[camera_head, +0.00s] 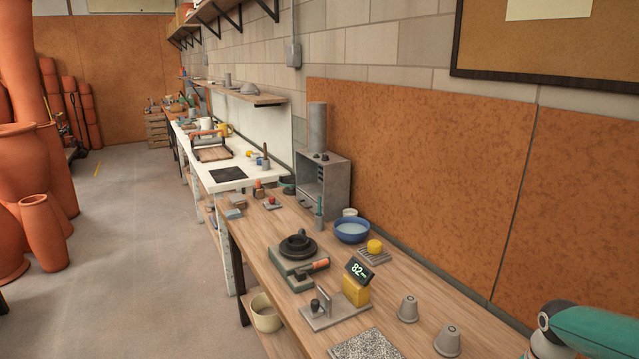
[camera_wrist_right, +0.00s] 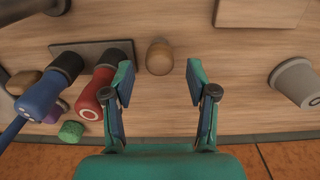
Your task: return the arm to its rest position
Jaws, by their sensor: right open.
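My right gripper (camera_wrist_right: 160,80) is open and empty in the right wrist view, with its two teal fingers spread apart above the wooden workbench. A small round brown object (camera_wrist_right: 159,56) lies on the bench just beyond the gap between the fingertips, not gripped. In the head view only part of my teal right arm (camera_head: 590,328) shows at the lower right corner; its gripper is outside that view. My left arm and gripper do not show.
In the wrist view, red (camera_wrist_right: 93,98) and blue (camera_wrist_right: 45,95) tools lie left of the fingers, beside a green lump (camera_wrist_right: 71,131).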

